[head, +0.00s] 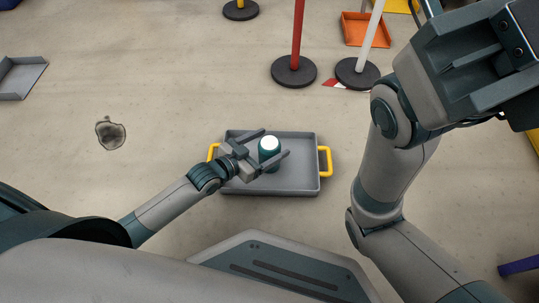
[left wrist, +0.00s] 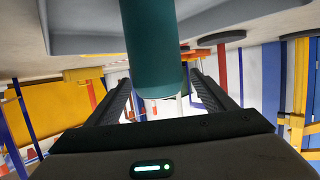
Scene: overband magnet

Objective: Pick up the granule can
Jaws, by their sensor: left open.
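The granule can (head: 269,144), teal with a white top, stands in a grey tray (head: 302,181) with yellow handles. My left gripper (head: 277,142) is open, with its two fingers reaching along either side of the can. In the left wrist view the teal can (left wrist: 152,45) shows between the spread fingers (left wrist: 160,85), with a gap visible at each side. Its far side is hidden. My right arm's end (head: 465,65) is large and close at the upper right; its jaw opening cannot be made out.
A red post (head: 297,35) and a white post (head: 372,35) on dark round bases stand beyond the tray. An orange tray (head: 362,29) is at the back, a grey tray (head: 18,76) at far left. A dark stain (head: 110,133) marks the open floor at left.

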